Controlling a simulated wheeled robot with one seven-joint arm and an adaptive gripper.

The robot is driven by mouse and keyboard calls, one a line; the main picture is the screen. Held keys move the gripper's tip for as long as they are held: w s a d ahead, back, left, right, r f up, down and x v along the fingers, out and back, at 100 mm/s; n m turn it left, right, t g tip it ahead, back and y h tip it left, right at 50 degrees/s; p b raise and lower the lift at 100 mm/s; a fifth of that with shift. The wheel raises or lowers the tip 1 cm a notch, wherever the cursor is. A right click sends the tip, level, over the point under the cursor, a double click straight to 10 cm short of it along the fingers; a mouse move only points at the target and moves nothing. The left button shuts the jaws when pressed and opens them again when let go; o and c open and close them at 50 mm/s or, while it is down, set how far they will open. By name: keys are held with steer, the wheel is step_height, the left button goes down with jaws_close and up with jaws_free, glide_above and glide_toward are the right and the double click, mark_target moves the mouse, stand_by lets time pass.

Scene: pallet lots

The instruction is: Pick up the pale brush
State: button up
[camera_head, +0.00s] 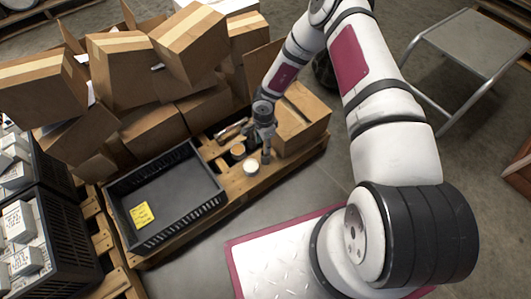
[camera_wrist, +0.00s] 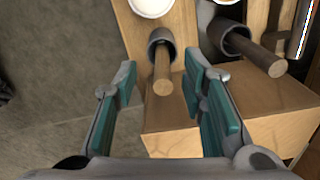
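In the wrist view, a wooden handle (camera_wrist: 162,68) with a pale end stands in a grey round collar, pointing toward the camera. It lies between the fingers of my gripper (camera_wrist: 161,76), with visible gaps on both sides. A second, darker handle (camera_wrist: 252,47) in a similar grey collar is to the right, outside the fingers. The handle between the fingers looks the paler, but no bristles show, so I cannot confirm which is the pale brush. In the head view, my gripper (camera_head: 266,145) is low over the pallet and hides what is beneath it.
A white-topped round container (camera_head: 251,167) and an orange-topped one (camera_head: 237,149) stand on the pallet. A black crate (camera_head: 180,203) with a yellow note (camera_head: 142,214) is to the left. A carton (camera_head: 302,119) is close on the right, and stacked cartons (camera_head: 155,130) are behind.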

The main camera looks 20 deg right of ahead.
steer(key=shift+w+d+f+b, duration=0.15)
steer(key=shift+f+b, duration=0.65)
steer(key=shift+f, duration=0.5)
steer(key=shift+d+f+b, duration=0.1)
steer(key=shift+f+b, duration=0.7)
steer(key=shift+f, duration=0.5)
steer(key=shift+r, duration=0.1)
steer(key=shift+c, duration=0.6)
jaws_close()
